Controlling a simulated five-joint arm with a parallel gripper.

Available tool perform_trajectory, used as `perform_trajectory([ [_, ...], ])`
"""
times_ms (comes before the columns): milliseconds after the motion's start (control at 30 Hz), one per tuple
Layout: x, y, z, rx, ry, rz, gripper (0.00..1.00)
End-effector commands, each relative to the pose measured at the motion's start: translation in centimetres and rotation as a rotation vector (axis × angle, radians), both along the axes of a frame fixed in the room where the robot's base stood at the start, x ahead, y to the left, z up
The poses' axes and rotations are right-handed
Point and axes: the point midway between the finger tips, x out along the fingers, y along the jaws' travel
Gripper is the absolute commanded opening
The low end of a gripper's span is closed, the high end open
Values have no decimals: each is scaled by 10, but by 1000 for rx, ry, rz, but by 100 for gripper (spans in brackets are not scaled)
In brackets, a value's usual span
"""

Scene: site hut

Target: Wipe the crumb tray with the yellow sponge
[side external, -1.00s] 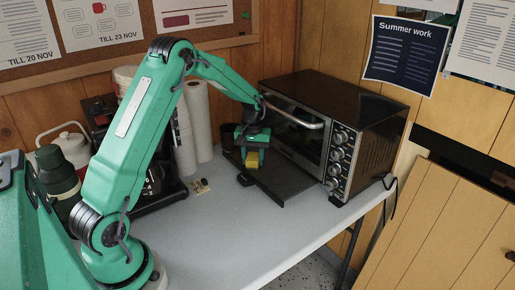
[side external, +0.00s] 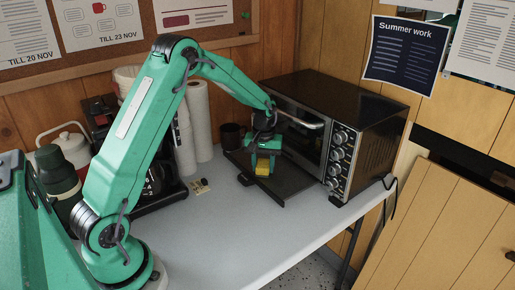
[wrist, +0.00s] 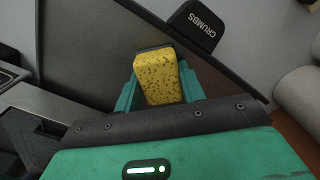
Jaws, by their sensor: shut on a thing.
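The yellow sponge (side external: 263,168) is held in my gripper (side external: 263,165) over the dark crumb tray (side external: 287,187), which sticks out in front of the toaster oven. In the wrist view the sponge (wrist: 160,77) sits between the two green fingers of my gripper (wrist: 160,88), with the flat crumb tray (wrist: 85,45) behind it. The tray's handle tab, lettered CRUMBS (wrist: 203,24), shows at the top. I cannot tell whether the sponge touches the tray. No crumbs can be made out on the tray.
The toaster oven (side external: 345,120) stands right behind the tray. A dark mug (side external: 231,136), paper towel rolls (side external: 198,120) and a coffee maker (side external: 160,180) stand to the left. A small card (side external: 201,187) lies on the table. The table's front (side external: 240,235) is clear.

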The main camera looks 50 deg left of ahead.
Motion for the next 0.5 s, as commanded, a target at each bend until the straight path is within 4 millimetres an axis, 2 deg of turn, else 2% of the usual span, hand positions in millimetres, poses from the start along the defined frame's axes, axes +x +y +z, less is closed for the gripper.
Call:
perform_trajectory([
  [500, -1, -48, -1, -1, 4, -3, 18],
])
